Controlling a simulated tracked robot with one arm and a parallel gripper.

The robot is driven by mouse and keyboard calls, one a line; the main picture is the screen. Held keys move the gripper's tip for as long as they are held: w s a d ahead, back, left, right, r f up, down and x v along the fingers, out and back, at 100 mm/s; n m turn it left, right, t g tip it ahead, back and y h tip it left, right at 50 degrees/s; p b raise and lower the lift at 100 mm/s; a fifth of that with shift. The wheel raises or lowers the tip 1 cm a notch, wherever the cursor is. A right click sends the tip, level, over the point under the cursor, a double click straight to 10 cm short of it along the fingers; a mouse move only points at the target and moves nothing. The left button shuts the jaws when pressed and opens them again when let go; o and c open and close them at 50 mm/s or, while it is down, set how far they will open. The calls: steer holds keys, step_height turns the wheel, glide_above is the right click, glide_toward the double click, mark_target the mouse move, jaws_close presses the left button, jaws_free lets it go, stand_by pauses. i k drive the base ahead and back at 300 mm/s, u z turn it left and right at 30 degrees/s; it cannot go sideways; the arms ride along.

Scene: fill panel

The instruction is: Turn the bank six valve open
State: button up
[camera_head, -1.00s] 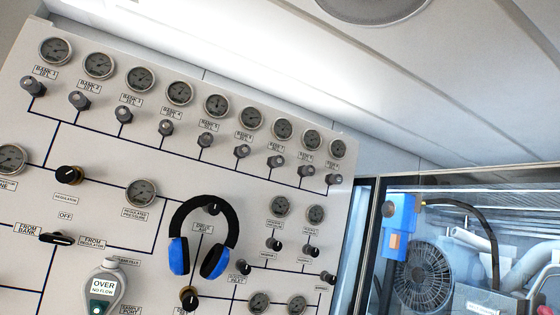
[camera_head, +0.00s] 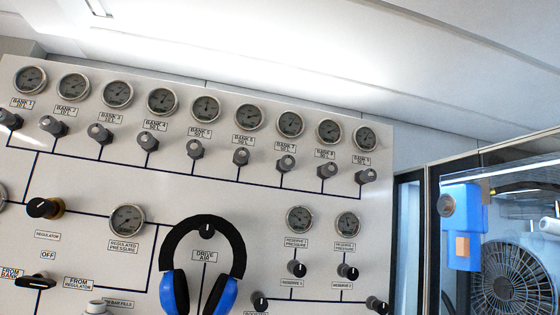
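The bank six valve (camera_head: 241,157) is a small grey knob in the top row of the panel. It sits below the label reading BANK 6 (camera_head: 243,140) and its round gauge (camera_head: 249,117). A dark line runs down from it to the shared horizontal line. I cannot tell from the knob whether it is open or closed. Similar knobs flank it, bank 5 (camera_head: 194,149) on the left and bank 7 (camera_head: 286,163) on the right. My gripper is not in the picture.
Blue and black headphones (camera_head: 203,245) hang on the panel around the drive air knob (camera_head: 206,231). Reserve knobs (camera_head: 297,268) are at lower right. A glass-fronted cabinet with a fan (camera_head: 515,284) stands to the right. The ceiling is above the panel.

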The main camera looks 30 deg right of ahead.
mark_target(242, 154)
steer(key=z, duration=0.1)
steer(key=i, duration=1)
steer(key=u, duration=0.1)
